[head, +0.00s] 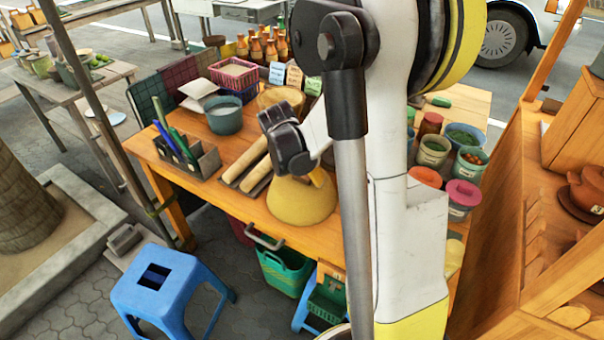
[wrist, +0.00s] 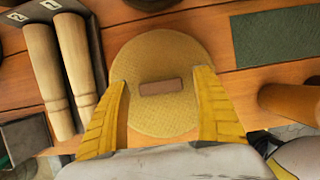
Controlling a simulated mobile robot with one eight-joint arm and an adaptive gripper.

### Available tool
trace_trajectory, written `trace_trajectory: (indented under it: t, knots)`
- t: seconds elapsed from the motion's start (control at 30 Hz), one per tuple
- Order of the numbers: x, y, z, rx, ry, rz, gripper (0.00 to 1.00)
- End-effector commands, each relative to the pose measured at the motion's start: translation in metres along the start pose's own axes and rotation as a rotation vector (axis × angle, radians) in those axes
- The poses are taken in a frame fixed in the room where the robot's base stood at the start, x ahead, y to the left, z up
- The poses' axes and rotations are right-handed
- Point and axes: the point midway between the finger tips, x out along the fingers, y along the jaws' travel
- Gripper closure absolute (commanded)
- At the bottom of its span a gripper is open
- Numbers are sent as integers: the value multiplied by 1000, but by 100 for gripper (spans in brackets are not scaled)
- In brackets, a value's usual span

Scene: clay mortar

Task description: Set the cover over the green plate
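The cover is a yellow woven dome (head: 302,204) at the front edge of the wooden table, partly behind my arm in the head view. In the wrist view the cover (wrist: 160,52) is seen from above, with a short brown handle (wrist: 161,87) on top. My gripper (wrist: 162,78) is open and empty above the cover, one yellow finger on each side of the handle, apart from it. A flat dark green rectangular piece (wrist: 280,38) lies on the table to the right; I cannot tell whether it is the green plate. No other green plate is clearly visible.
Two wooden rolling pins (wrist: 58,70) lie in a holder left of the cover. A brown cylinder (wrist: 290,98) is at the right. Pots and jars (head: 434,150) crowd the table's right side. A pen box (head: 188,155) and teal pot (head: 224,115) stand left. A blue stool (head: 175,290) is below.

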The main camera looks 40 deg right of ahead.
Motion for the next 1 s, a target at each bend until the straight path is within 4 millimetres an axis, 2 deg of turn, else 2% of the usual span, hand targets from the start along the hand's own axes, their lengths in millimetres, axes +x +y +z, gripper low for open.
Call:
trace_trajectory:
  t: [0.27,0.37,0.47,0.8,1.0]
  knots:
    - [-1,0,0,0,0,0,23]
    - [-8,0,0,0,0,0,23]
    - [-24,0,0,-1,0,1,23]
    - [-97,0,-1,-1,0,1,23]
    - [-118,0,0,-1,0,0,23]
